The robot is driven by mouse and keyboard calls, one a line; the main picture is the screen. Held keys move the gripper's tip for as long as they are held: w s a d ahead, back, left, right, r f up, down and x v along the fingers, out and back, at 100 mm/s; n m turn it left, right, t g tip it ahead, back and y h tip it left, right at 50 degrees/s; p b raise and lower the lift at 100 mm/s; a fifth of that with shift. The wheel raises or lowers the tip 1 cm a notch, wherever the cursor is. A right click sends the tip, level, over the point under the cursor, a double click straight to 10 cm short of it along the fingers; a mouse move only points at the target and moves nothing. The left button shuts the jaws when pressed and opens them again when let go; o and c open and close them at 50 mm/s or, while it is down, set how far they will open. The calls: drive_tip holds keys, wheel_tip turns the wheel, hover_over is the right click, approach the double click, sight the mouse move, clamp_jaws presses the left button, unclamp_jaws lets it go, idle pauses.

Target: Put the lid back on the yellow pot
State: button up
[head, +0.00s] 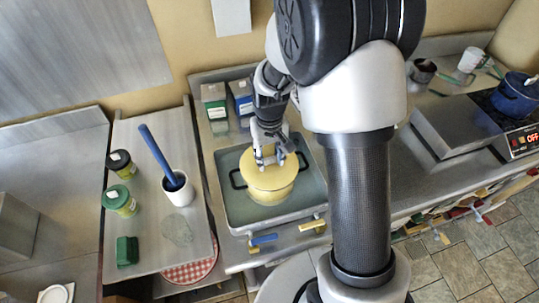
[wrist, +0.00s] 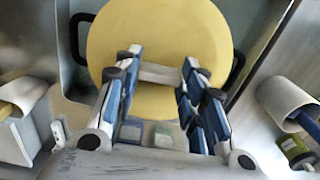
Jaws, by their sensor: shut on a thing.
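The yellow pot (head: 268,192) stands in a grey tray-like basin, with a dark handle on each side. The round yellow lid (head: 262,176) is over its mouth and looks level; I cannot tell whether it touches the rim. In the wrist view the lid (wrist: 160,100) fills the upper middle, with the pot's dark handles showing left and right of it. My gripper (head: 270,161) is above the lid, pointing down. The wrist view shows its fingers (wrist: 161,72) on the ends of the lid's grey bar handle (wrist: 160,73). The pot's inside is hidden.
The basin (head: 225,200) has a raised rim. Green (head: 214,100) and blue (head: 241,96) cartons stand behind it. Left are a white crock (head: 180,192) with a blue-handled tool, jars (head: 119,200) and a green block (head: 127,251). A blue pot (head: 515,97) is far right.

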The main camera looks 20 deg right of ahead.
idle(0.4)
drive_tip(key=o, duration=1.2)
drive_tip(key=shift+o, duration=0.6)
drive_tip(key=o, duration=0.4)
drive_tip(key=shift+c, duration=0.2)
drive_tip(key=shift+r, duration=0.15)
drive_tip(key=shift+r+p, duration=2.65)
drive_tip(key=shift+r, duration=0.75)
